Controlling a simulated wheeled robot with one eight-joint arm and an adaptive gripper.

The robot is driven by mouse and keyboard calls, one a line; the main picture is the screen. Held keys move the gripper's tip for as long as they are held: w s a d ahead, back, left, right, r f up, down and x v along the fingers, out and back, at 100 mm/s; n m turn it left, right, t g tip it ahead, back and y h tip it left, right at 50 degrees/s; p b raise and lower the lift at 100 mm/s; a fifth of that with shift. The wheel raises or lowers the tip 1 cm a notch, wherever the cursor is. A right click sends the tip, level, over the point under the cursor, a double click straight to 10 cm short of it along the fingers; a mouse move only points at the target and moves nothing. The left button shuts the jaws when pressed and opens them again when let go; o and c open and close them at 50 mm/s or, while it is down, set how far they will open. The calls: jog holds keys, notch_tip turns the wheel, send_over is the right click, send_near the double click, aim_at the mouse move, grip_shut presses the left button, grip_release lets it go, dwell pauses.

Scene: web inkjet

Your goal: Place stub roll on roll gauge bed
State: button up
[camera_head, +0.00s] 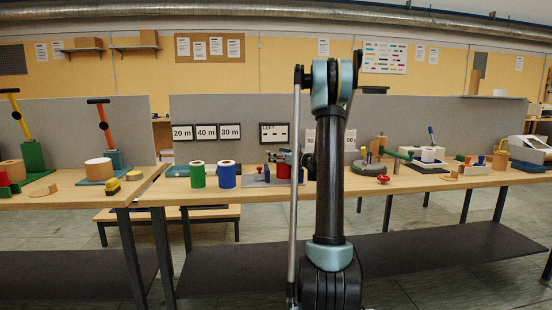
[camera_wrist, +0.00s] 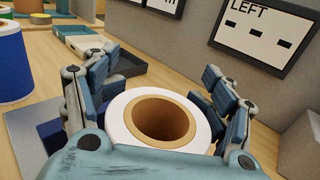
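A short roll with a white ring top and a brown core (camera_wrist: 117,118) sits between the two fingers of my gripper (camera_wrist: 160,70) in the wrist view. In the head view my gripper (camera_head: 284,157) is at a red roll (camera_head: 284,171) that appears to be the same one. The fingers flank the roll closely; whether they press on it is unclear. A grey plate with blue parts, possibly the gauge bed (camera_head: 255,182), lies under and left of it. The plate also shows in the wrist view (camera_wrist: 25,133). The roll's underside is hidden.
A green roll (camera_head: 197,175) and a blue roll (camera_head: 227,175) stand left of the plate. A card marked LEFT (camera_head: 274,133) is on the grey panel behind. Small trays (camera_wrist: 85,38) lie beyond the fingers. My arm hides part of the bench.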

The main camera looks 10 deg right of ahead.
jog(key=v, duration=1.2)
jog(key=s+a+f+n+g+h, duration=0.2)
jog(key=s+a+f+n+g, duration=0.15)
jog(key=s+a+n, duration=0.6)
jog(key=s+a+f+n+g+h, duration=0.2)
jog(key=s+a+n+g, duration=0.25)
jog(key=s, duration=0.95)
jog(key=s+d+f+n+g+h, duration=0.1)
jog(key=s+f+n, duration=0.3)
jog(key=s, duration=0.4)
jog(key=s+d+f+n+g+h, duration=0.1)
jog(key=s+d+f+n+h, duration=0.3)
jog(key=s, duration=0.5)
jog(key=s+d+f+n+g+h, duration=0.1)
jog(key=s+d+f+n+h, duration=0.2)
jog(key=s+n, duration=0.3)
jog(key=s+f, duration=0.1)
jog(key=s, duration=0.1)
jog(key=shift+s+d+f, duration=0.25)
jog(key=shift+s+f, duration=0.05)
jog(key=shift+s, duration=0.05)
